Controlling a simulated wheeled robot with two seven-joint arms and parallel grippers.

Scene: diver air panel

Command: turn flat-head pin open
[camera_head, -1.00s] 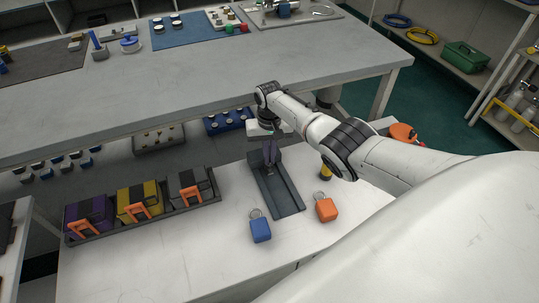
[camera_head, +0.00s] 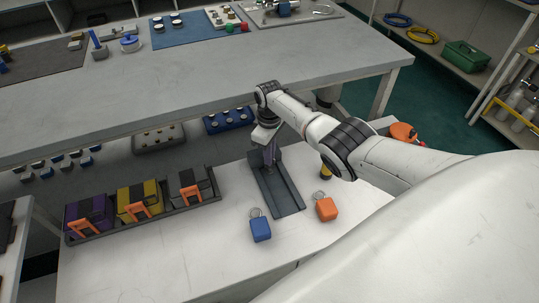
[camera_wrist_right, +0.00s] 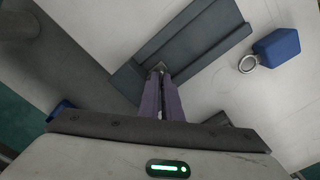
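A dark grey tray-like block (camera_head: 288,199) lies on the white lower table, and it also shows in the wrist view (camera_wrist_right: 202,38). My right gripper (camera_head: 270,168) points down over its far end. In the right wrist view its two purple-grey fingers (camera_wrist_right: 159,72) are nearly together, with a narrow gap between them. A small dark piece, seemingly the flat-head pin (camera_wrist_right: 158,67), shows right at the fingertips, and the fingers look closed on it. Most of the pin is hidden by the fingers. My left gripper is not in view.
A dark rack (camera_head: 150,218) with purple, yellow and grey boxes stands at left. A grey workbench (camera_head: 200,90) is behind. White tabletop between is clear.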

